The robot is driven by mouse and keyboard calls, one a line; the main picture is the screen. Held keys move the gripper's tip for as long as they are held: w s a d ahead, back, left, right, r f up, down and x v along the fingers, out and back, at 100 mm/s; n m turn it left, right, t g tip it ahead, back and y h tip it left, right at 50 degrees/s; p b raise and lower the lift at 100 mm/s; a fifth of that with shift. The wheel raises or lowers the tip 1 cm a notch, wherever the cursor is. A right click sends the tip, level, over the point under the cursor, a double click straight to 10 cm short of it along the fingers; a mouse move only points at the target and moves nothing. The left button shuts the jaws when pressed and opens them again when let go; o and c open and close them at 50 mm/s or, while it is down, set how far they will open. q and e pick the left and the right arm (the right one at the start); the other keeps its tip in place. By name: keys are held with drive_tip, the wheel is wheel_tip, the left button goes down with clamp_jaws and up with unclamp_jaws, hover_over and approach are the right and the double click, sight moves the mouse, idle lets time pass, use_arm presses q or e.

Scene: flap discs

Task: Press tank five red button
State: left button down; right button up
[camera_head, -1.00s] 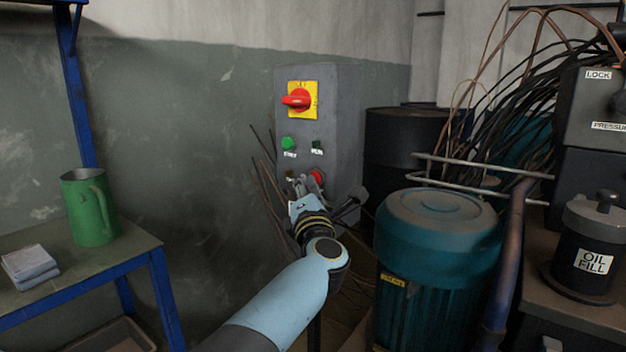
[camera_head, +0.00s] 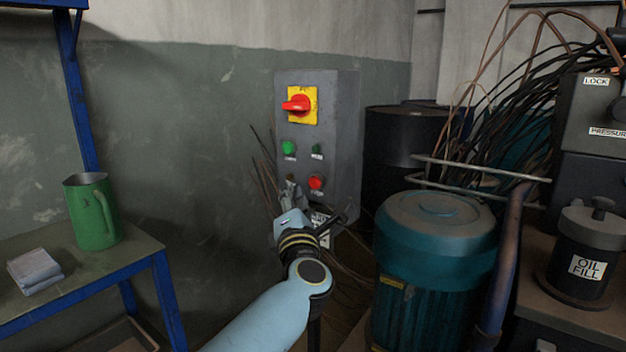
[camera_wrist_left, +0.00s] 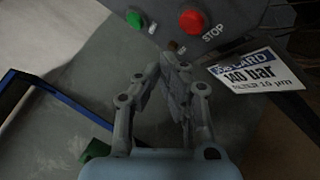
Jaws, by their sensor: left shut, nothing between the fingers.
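A grey control box (camera_head: 343,130) stands against the wall. It carries a red rotary switch (camera_head: 297,104) on a yellow plate, a green button (camera_head: 288,147) and a red button (camera_head: 316,182) at its lower right. In the left wrist view the red button (camera_wrist_left: 192,21) has a STOP label beside it, and the green button (camera_wrist_left: 134,18) is to its left. My left gripper (camera_head: 290,184) is shut and empty, just left of and below the red button. In the left wrist view its fingertips (camera_wrist_left: 172,52) are apart from the button. My right gripper is not seen.
A teal motor (camera_head: 435,270) stands right of my left arm, with a dark drum (camera_head: 400,145) behind. A blue-framed bench (camera_head: 130,252) with a green jug (camera_head: 92,212) is at left. Thin wires hang beside the box. A label plate (camera_wrist_left: 250,72) sits below the red button.

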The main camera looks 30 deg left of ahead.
use_arm(q)
drive_tip(key=shift+s+a+p, duration=0.1)
drive_tip(key=shift+s+p, duration=0.25)
drive_tip(key=shift+s, duration=0.9)
drive_tip(key=s+d+f+m+g+h, duration=0.1)
drive_tip(key=s+d+f+m+h, duration=0.15)
drive_tip(key=s+f+m, duration=0.7)
drive_tip(key=s+d+f+m+g+h, duration=0.1)
drive_tip(key=s+f+m+g+h, duration=0.2)
drive_tip(key=f, duration=1.2)
drive_tip(key=s+d+f+m+h, duration=0.1)
drive_tip(key=s+f+m+h, duration=0.6)
drive_tip(key=f, duration=0.5)
drive_tip(key=s+f+m+g, duration=0.3)
drive_tip(key=s+f+m, duration=0.1)
drive_tip(key=s, duration=0.8)
drive_tip(key=s+f+m+g, duration=0.4)
drive_tip(key=s+f, duration=0.3)
drive_tip(key=s, duration=0.5)
drive_tip(key=s+f+m+g, duration=0.4)
drive_tip(key=s+f+m, duration=0.1)
drive_tip(key=s, duration=0.7)
drive_tip(key=shift+s+d+f, duration=0.35)
drive_tip(key=shift+d, duration=0.1)
